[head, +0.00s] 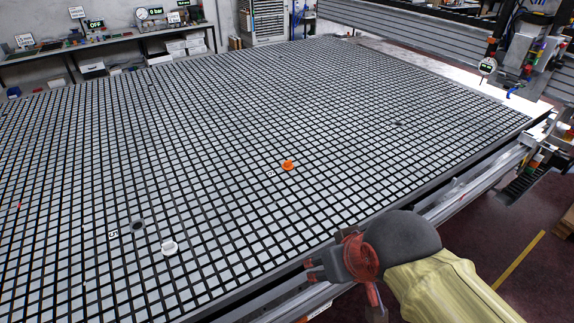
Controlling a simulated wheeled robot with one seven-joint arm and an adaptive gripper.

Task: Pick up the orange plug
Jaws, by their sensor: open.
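The orange plug (288,165) is small and sits on the vacuum grid table (330,120), right of the middle of the head view, next to a small white label. My gripper (310,270) is at the table's near right edge, below and slightly right of the plug in the picture. It is open and empty, and clearly apart from the plug. My arm reaches in from the lower right. The fingertips are small and partly seen from the side.
A white cap-like piece (169,247) and a dark round hole (138,225) are on the grid at the lower left, near another label (113,234). A small red spot shows at the far left. The grid around the plug is clear. A metal rail (470,180) runs along the right edge.

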